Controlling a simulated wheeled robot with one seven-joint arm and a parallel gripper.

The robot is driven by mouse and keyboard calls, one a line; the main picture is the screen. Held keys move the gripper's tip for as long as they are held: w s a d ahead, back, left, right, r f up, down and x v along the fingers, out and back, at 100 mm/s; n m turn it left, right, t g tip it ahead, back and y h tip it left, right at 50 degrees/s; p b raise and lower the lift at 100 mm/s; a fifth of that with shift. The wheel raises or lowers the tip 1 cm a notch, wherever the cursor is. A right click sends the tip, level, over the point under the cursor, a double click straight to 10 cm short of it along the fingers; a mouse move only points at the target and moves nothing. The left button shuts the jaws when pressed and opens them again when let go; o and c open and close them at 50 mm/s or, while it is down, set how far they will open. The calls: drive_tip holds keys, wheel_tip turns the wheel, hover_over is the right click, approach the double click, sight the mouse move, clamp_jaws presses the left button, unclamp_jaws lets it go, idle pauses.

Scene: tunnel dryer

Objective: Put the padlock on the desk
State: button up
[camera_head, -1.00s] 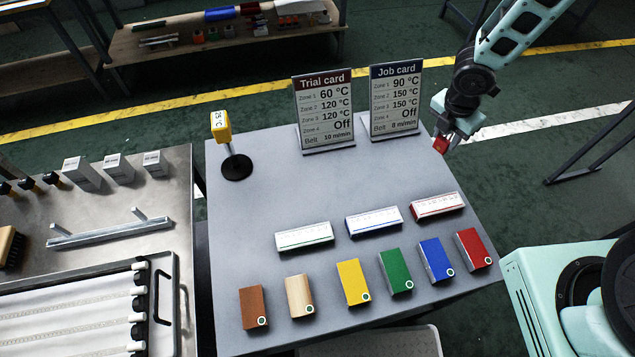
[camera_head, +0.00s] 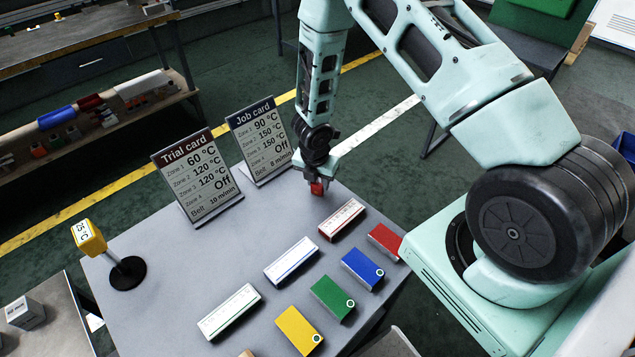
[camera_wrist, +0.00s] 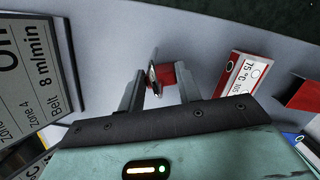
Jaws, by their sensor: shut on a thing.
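The padlock (camera_wrist: 165,75) has a red body and is held between the fingers of my gripper (camera_wrist: 158,88) in the wrist view. In the head view my gripper (camera_head: 315,183) is shut on the red padlock (camera_head: 317,188), near the far right edge of the grey desk (camera_head: 165,310). The padlock appears to hang over the desk top behind the red-edged white box. I cannot tell how far above the surface it is. The fingers hide part of the padlock.
The Job card (camera_head: 258,140) and Trial card (camera_head: 196,178) stand at the desk's back. A yellow gauge (camera_head: 88,237) stands at the left. White boxes, such as the red-edged one (camera_head: 342,219), and coloured blocks, such as the green one (camera_head: 332,298), fill the front. The desk's middle left is clear.

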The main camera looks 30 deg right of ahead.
drive_tip(key=shift+f, duration=0.15)
drive_tip(key=o, duration=0.8)
drive_tip(key=shift+o, duration=0.2)
